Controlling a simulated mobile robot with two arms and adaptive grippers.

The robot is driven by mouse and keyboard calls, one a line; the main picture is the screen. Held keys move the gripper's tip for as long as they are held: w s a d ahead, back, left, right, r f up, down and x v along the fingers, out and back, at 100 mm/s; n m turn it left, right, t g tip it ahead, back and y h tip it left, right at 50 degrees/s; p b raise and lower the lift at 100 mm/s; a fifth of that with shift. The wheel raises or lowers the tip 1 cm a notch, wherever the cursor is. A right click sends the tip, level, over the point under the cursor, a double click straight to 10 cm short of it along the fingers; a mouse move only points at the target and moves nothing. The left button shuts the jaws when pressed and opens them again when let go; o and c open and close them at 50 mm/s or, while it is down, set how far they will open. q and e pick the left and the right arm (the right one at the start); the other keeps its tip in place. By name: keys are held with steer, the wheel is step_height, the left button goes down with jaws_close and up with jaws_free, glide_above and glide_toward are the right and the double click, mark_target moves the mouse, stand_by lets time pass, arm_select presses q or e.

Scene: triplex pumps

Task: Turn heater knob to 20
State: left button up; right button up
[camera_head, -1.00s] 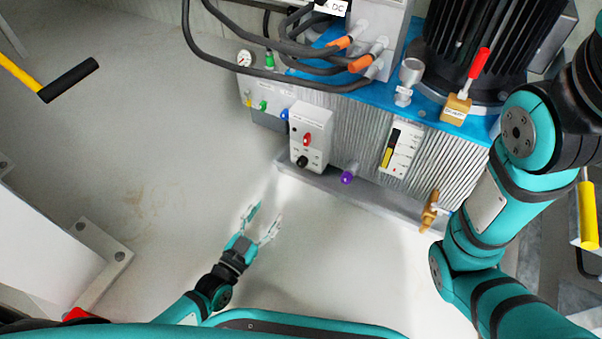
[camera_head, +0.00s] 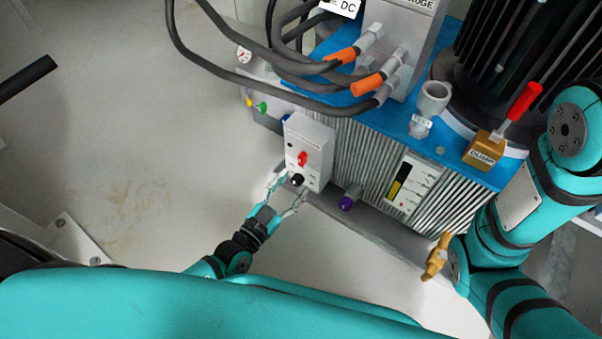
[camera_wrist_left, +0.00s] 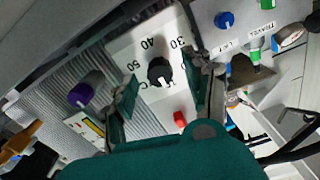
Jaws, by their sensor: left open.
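The heater box is a light grey box (camera_head: 309,143) on the front of the ribbed tank. It carries a red knob (camera_head: 302,158) and, below it, a black knob (camera_head: 297,180). In the left wrist view the black knob (camera_wrist_left: 159,71) sits on a dial with 30, 40 and 50 visible; other numbers are hidden or unclear. My left gripper (camera_head: 287,191) is open at the lower front of the box. In the left wrist view its fingers (camera_wrist_left: 163,97) stand on either side of the black knob, not closed on it. My right gripper is out of view.
A purple cap (camera_head: 347,203) sticks out right of the box, and a brass valve (camera_head: 437,257) is farther right. Blue, green and yellow fittings (camera_head: 262,107) lie to the left. Thick dark cables (camera_head: 270,85) hang above.

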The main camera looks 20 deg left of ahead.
arm_select(q)
steer(key=shift+w+d, duration=0.1)
steer(key=shift+w, duration=0.2)
jaws_close()
steer(key=shift+r, duration=0.1)
